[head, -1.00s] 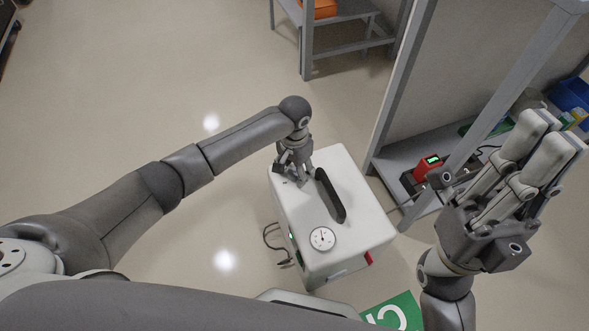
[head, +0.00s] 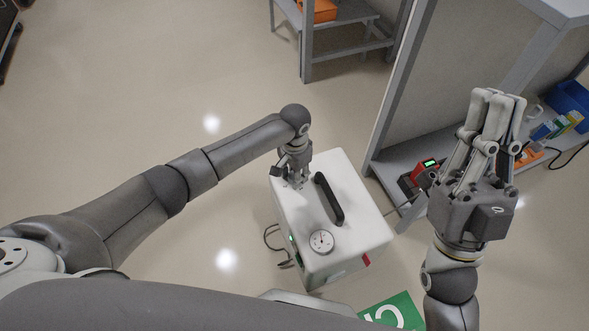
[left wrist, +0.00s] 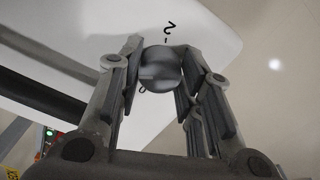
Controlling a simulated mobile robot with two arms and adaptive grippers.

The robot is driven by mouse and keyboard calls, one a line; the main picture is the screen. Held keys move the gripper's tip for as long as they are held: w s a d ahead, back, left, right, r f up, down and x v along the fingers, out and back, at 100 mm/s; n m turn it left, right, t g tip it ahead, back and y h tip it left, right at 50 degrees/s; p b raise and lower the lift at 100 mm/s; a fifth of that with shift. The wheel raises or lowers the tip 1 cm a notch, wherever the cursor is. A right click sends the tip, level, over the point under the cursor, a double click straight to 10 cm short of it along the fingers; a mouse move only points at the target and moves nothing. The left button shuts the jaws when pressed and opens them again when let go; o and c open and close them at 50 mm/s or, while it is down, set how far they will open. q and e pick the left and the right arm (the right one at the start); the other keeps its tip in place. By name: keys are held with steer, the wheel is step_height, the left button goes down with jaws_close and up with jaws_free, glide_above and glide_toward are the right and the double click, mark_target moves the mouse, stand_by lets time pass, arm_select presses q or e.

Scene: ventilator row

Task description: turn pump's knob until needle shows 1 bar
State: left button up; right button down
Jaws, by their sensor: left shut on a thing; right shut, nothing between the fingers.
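The pump is a white box (head: 355,240) on the floor in the middle of the head view. It has a dark handle (head: 328,199) on top and a round white gauge (head: 321,241) near its front edge. The gauge's scale is too small to read. My left gripper (head: 297,183) points down at the top's far left corner. In the left wrist view, its fingers are shut around the grey round knob (left wrist: 160,70), with a black "2" (left wrist: 169,28) printed beside it. The head view hides the knob. My right gripper (head: 497,98) is shut and empty, raised at the right.
A grey shelf unit (head: 400,155) stands right of the pump, with a red device (head: 425,170) and a blue bin (head: 570,97). A grey table (head: 345,50) stands at the back. A green floor mark (head: 395,312) lies in front.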

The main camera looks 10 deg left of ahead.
arm_select(q)
steer(key=shift+m+p, duration=0.5)
steer(key=shift+p, duration=0.1)
arm_select(e)
steer(key=w+f+g+h, duration=0.1)
steer(key=w+f+g, duration=0.3)
steer(key=w, duration=0.1)
steer(key=shift+w+a+h, duration=0.2)
steer(key=shift+a+h, duration=0.1)
steer(key=shift+a, duration=0.1)
steer(key=shift+f, duration=0.1)
arm_select(q)
steer(key=o, duration=1)
steer(key=shift+o, duration=0.2)
step_height(320, 180, up, 12)
steer(key=shift+f, duration=0.1)
